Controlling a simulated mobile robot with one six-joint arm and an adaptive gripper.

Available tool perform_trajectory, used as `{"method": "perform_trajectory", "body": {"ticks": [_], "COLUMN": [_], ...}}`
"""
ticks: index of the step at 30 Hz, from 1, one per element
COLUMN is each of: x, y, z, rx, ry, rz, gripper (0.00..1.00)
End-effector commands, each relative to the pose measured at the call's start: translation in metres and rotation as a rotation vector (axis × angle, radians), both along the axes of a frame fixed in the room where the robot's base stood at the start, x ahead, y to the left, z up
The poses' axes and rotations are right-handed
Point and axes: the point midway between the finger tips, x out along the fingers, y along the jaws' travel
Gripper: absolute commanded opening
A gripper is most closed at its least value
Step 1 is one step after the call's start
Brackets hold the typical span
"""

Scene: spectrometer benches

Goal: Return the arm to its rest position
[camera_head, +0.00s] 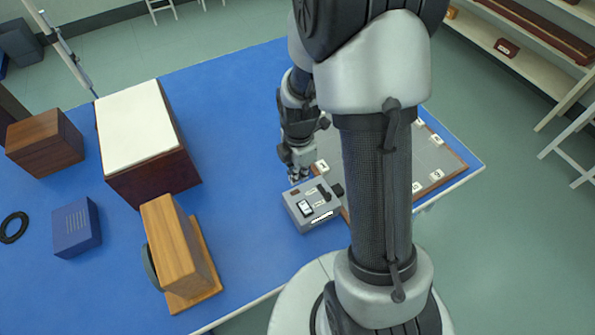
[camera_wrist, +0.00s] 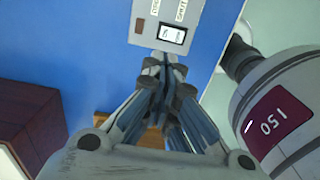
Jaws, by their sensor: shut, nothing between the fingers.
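My arm rises through the middle of the head view and reaches out over the blue bench (camera_head: 235,130). My gripper (camera_head: 298,177) points down just beyond the far edge of a small grey switch box (camera_head: 312,207). Its fingers are together with nothing between them. In the wrist view my gripper (camera_wrist: 165,62) is also closed, its tips just below the grey switch box (camera_wrist: 165,20) in the picture. I cannot tell the gap between the tips and the bench. My forearm hides part of the bench's right side.
A dark red box with a white top (camera_head: 138,125), a wooden block on a base (camera_head: 182,250), a brown box (camera_head: 45,143) and a blue box (camera_head: 77,228) stand left. A grey board with a wooden frame (camera_head: 435,155) lies right, partly hidden. Bench between is clear.

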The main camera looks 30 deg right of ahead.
Motion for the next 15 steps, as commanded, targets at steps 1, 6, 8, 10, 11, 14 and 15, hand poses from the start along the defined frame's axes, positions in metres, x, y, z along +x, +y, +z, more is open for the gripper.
{"method": "perform_trajectory", "body": {"ticks": [1,6,8,10,11,14,15], "x": [0.000,0.000,0.000,0.000,0.001,-0.001,-0.003], "y": [0.000,0.000,0.000,0.001,0.002,0.008,0.012], "z": [0.000,0.000,0.000,0.005,0.009,0.031,0.043], "rx": [0.000,0.000,0.000,-0.002,-0.003,-0.005,-0.004], "ry": [0.000,0.000,-0.001,-0.009,-0.015,-0.050,-0.067], "rz": [0.000,0.000,-0.002,-0.024,-0.041,-0.150,-0.213], "gripper": [0.00,0.00,0.00,0.00,0.00,0.00,0.00]}}
